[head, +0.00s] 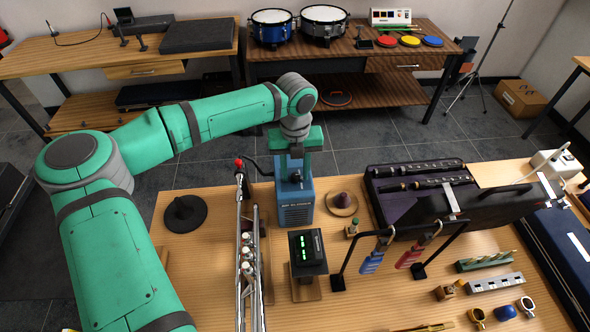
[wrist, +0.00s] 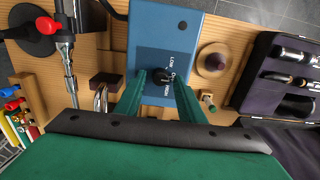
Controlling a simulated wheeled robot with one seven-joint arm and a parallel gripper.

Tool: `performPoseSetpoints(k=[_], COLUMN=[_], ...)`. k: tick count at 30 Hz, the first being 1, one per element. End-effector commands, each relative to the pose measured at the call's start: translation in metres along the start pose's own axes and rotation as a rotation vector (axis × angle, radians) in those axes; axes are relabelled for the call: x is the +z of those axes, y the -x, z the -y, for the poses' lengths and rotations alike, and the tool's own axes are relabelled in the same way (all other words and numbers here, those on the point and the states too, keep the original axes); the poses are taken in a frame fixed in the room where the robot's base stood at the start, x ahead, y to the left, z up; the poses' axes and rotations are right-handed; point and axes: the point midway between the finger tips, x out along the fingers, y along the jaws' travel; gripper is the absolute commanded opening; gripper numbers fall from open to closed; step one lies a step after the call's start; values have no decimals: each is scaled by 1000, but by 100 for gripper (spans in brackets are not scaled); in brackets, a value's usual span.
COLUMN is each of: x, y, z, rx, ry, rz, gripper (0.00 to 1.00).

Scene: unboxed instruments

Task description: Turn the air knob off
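The blue instrument box (head: 294,203) stands on the wooden bench below my gripper. In the wrist view its blue top panel (wrist: 171,32) carries a black round knob (wrist: 160,76) with white lettering around it, including LOW and HIGH. The knob's pointer is too small to read. My gripper (wrist: 157,73) has its two green fingers apart, one on each side of the knob. A small gap seems to show between fingers and knob; I cannot tell how far above the panel the tips are.
A black display unit (head: 308,251) stands in front. A black disc (head: 185,213) lies left.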

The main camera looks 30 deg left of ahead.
Motion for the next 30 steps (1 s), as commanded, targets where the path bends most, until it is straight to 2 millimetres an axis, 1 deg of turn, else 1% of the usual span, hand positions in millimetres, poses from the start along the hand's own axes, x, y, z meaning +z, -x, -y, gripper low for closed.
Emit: performPoseSetpoints(k=[9, 13, 17, 24, 27, 30], x=[1, 2, 2, 1, 1, 1], y=[1, 10, 31, 76, 90, 100], z=[0, 0, 0, 0, 0, 0], rx=[0, 0, 1, 0, 2, 0], ry=[1, 1, 0, 1, 1, 0], rz=[4, 5, 7, 6, 5, 4], gripper=[38, 38, 38, 38, 38, 38])
